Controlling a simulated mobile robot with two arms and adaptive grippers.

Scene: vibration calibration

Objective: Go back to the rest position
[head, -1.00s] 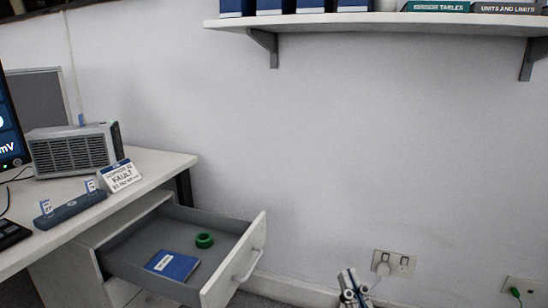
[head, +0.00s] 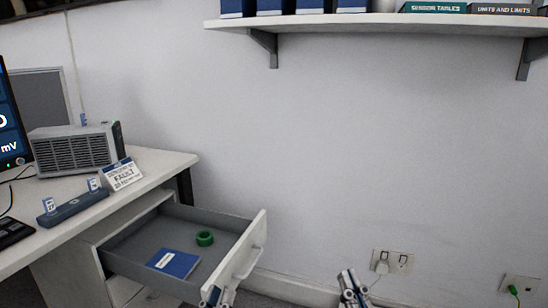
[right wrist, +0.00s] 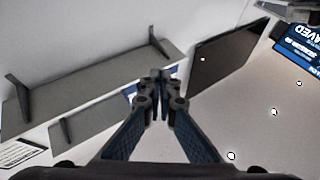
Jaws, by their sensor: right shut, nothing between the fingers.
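My right gripper (head: 352,286) shows at the bottom edge of the head view, right of the open drawer. In the right wrist view its fingers (right wrist: 161,78) meet at the tips, shut and empty. The tips of my left gripper (head: 218,296) show at the bottom edge of the head view, in front of the drawer front. The rest of it is cut off, and I cannot tell whether it is open or shut.
The drawer (head: 232,262) stands pulled out under the desk, holding a blue booklet (head: 174,263) and a green ring (head: 205,238). A grey box (head: 75,149), a fault sign (head: 121,174) and a monitor (head: 12,125) stand on the desk. A shelf (head: 380,22) hangs above.

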